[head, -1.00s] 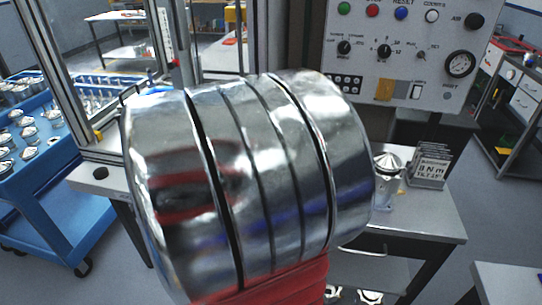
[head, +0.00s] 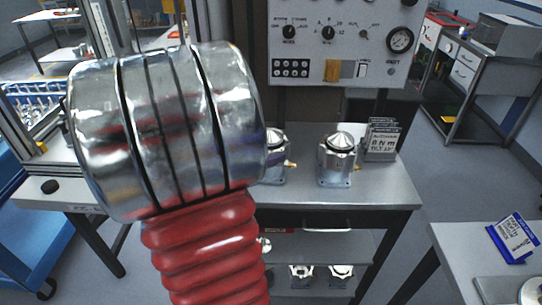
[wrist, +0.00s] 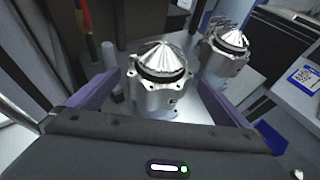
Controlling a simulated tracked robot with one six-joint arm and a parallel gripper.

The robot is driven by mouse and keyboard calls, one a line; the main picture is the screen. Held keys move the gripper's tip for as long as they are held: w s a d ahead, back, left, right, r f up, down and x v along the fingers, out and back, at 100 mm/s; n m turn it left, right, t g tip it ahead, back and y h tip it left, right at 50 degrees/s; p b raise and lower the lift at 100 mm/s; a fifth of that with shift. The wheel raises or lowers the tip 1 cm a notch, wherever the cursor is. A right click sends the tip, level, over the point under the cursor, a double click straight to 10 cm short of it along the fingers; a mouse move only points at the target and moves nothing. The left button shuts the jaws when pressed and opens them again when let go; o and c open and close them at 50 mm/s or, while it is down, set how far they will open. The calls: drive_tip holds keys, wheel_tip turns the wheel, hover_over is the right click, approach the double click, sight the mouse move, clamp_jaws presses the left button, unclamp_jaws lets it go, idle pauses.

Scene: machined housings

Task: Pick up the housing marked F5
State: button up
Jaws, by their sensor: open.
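Two silver machined housings with cone-shaped tops stand upright on a grey bench top. In the head view, one housing (head: 274,160) is partly hidden behind my arm, and the other housing (head: 338,160) stands to its right. The wrist view shows a near housing (wrist: 160,74) and a second housing (wrist: 226,52) behind it to the right. No F5 mark is readable on any of them. My gripper (wrist: 159,80) is open, its purple fingers apart to the left and right of the near housing's image. I cannot tell whether the housing is between them in depth. The gripper is hidden in the head view.
Marked cards (head: 381,140) stand at the bench's right end. A control panel (head: 340,42) rises behind. More housings (head: 301,274) sit on the shelf below. A side table (head: 485,245) with a blue-framed sign (head: 513,238) stands at the right. Floor shows between the tables.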

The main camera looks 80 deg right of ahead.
drive_tip(key=shift+s+d+f, duration=0.1)
drive_tip(key=shift+d, duration=0.1)
drive_tip(key=shift+x, duration=2.55)
drive_tip(key=shift+d, duration=0.15)
drive_tip(key=shift+c, duration=0.3)
drive_tip(key=c, duration=1.8)
drive_tip(key=shift+r, duration=0.3)
drive_tip(key=shift+c, duration=0.2)
